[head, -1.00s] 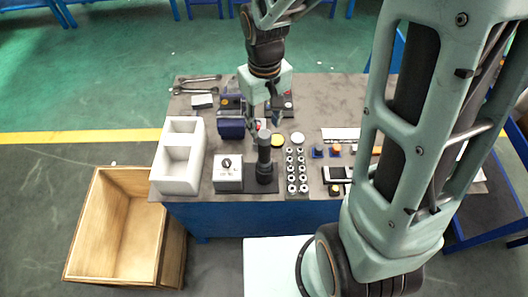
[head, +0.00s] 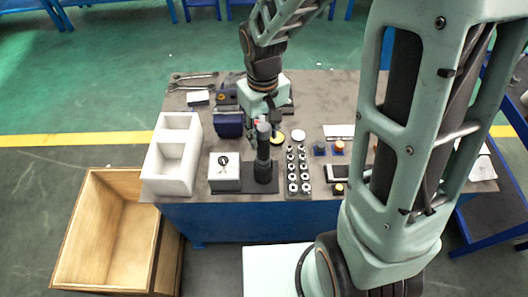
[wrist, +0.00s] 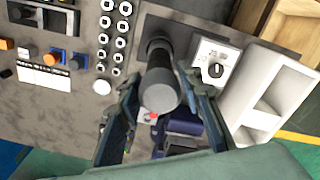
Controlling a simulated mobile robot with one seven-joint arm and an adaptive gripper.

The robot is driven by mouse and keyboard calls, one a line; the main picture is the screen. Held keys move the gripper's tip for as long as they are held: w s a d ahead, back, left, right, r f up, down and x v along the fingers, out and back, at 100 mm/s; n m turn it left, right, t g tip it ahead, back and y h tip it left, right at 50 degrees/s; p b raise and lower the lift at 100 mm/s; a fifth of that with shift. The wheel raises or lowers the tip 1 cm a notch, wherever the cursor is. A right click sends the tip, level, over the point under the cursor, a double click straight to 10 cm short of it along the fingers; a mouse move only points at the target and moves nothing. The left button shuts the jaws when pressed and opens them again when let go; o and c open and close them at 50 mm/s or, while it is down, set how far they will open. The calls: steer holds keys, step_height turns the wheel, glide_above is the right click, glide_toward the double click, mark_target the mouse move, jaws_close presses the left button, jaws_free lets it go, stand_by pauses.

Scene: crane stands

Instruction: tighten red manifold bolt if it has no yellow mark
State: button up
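A black cylindrical tool (head: 263,158) with a grey rounded top stands upright on a dark base at the front of the table. It also shows in the wrist view (wrist: 160,85). My gripper (head: 262,125) is just behind and above the tool's top in the head view. In the wrist view my gripper (wrist: 157,82) is open, its two fingers spread on either side of the tool, with gaps visible. A small red part (wrist: 151,116) shows beyond the tool's top, beside a dark blue block (head: 229,124). I cannot tell whether it is the manifold bolt or bears a yellow mark.
A white box with compartments (head: 150,165) and a white dial unit (head: 225,184) stand left of the tool. A tray of several sockets (head: 303,190) stands right. Wrenches (head: 192,76) lie at the back left. A wooden crate (head: 72,232) is on the floor.

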jaws_close()
steer(key=shift+r, duration=0.1)
steer(key=shift+w+r, duration=0.1)
steer(key=shift+r+p, duration=4.4)
steer(key=shift+r, duration=1.2)
